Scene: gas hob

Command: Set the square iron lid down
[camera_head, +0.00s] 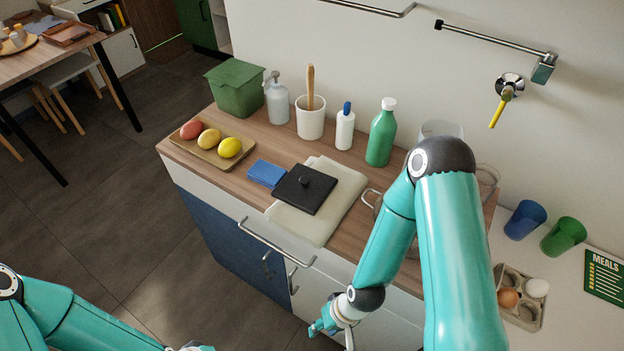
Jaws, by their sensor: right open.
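The square iron lid (308,195) is black with a small round knob. It lies flat on a folded cream cloth (337,207) on the wooden counter, beside a blue block-like sponge (267,173). My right gripper (318,327) is open, low in front of the counter's front face, and well apart from the lid. My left gripper (190,347) only just shows at the bottom edge, cut off, so its jaws cannot be read. A pot with a loop handle (370,202) is mostly hidden behind my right arm.
On the counter (227,128) stand a fruit tray (243,154), green bin (236,90), soap dispenser (278,101), white crock (310,121), white bottle (345,130) and green bottle (381,137). Cups (525,220) and an egg tray (526,316) are at right. Drawer handles (277,244) jut forward.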

